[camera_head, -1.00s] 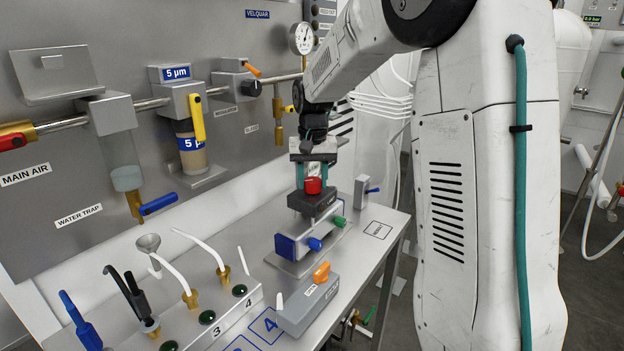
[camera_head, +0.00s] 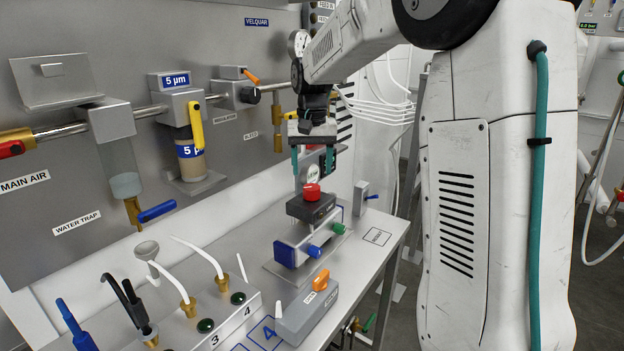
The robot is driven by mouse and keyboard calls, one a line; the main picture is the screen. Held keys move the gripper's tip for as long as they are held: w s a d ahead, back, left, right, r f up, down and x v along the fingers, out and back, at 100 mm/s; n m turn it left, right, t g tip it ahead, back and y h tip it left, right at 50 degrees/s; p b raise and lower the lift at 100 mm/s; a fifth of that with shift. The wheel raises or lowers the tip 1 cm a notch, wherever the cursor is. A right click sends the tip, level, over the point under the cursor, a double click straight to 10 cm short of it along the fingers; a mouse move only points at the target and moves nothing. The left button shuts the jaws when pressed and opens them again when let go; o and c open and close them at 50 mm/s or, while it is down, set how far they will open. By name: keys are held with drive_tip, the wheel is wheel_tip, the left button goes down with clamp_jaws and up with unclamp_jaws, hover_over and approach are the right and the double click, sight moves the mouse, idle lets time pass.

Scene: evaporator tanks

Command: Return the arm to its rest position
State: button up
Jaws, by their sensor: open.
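My gripper (camera_head: 313,162) hangs pointing down from my arm, near the far end of the metal bench. Its two teal-tipped fingers are apart, with nothing held between them. Below it stands a dark block with a red knob (camera_head: 312,192) on top. The block sits on a grey fixture (camera_head: 308,245) with blue and green plugs. The fingertips are a little above the red knob and do not appear to touch it.
The bench (camera_head: 377,237) carries a grey box with an orange switch (camera_head: 320,279) and a rack with white tubes and a funnel (camera_head: 146,249). The wall panel (camera_head: 110,75) with pipes is at left.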

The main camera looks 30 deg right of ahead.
drive_tip(key=shift+r, duration=1)
drive_tip(key=shift+s+a+f+n+g, duration=0.15)
drive_tip(key=shift+s+f+n, duration=0.05)
drive_tip(key=shift+s+f, duration=0.4)
drive_tip(key=shift+s+a+f+n+g, duration=0.1)
drive_tip(key=shift+s+f+n+g, duration=0.1)
drive_tip(key=shift+s+f, duration=0.3)
drive_tip(key=s+a+n+t, duration=0.1)
drive_tip(key=s+a, duration=0.5)
drive_tip(key=s, duration=0.9)
drive_tip(key=s+a+f+n+t, duration=0.1)
drive_tip(key=s+a+n, duration=0.3)
drive_tip(key=s, duration=1.2)
drive_tip(key=shift+a+f, duration=0.15)
drive_tip(key=shift+a, duration=0.85)
